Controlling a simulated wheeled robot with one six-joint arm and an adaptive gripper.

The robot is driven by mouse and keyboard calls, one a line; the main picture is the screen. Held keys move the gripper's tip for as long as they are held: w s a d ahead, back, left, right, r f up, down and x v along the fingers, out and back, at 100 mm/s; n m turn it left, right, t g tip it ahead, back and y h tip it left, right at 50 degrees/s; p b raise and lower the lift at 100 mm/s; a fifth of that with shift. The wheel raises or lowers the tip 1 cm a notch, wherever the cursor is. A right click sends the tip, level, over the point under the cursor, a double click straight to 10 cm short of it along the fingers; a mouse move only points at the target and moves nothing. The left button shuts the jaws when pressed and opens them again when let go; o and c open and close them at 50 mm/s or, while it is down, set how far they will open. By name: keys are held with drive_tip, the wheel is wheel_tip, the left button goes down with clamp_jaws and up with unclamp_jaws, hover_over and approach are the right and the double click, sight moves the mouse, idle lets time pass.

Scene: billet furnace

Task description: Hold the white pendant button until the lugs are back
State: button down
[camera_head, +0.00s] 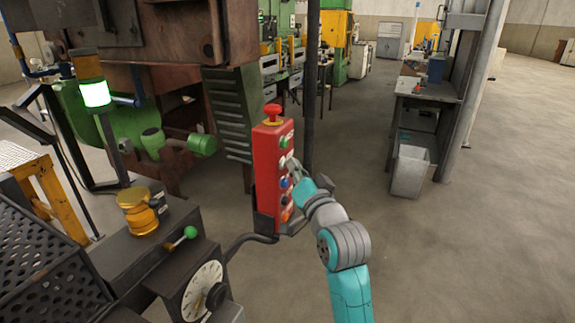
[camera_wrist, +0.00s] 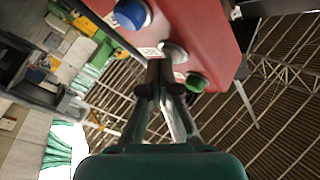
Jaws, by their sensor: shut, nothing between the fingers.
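The red pendant box (camera_head: 268,172) stands upright with a red mushroom knob (camera_head: 272,113) on top. Its front has a green button (camera_head: 284,141), a white button (camera_head: 284,161) below it, then a blue button (camera_head: 284,182). My gripper (camera_head: 293,166) is shut and empty, its tips at the white button. In the wrist view the closed fingertips (camera_wrist: 160,66) overlap the edge of the white button (camera_wrist: 173,50), between the blue button (camera_wrist: 131,14) and the green button (camera_wrist: 196,82). Contact looks likely, but how far the button is pressed is unclear. I cannot make out the lugs.
A dark console with a white dial (camera_head: 202,291) and a green-knobbed lever (camera_head: 190,232) stands at the lower left. A lamp (camera_head: 95,94) glows white-green beside the rusty furnace body (camera_head: 165,55). A dark post rises behind the pendant.

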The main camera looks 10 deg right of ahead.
idle(0.7)
drive_tip(key=shift+s+d, duration=0.55)
drive_tip(key=shift+d, duration=0.2)
drive_tip(key=s+d, duration=0.1)
drive_tip(key=d, duration=0.1)
drive_tip(key=s+d, duration=0.2)
idle(0.4)
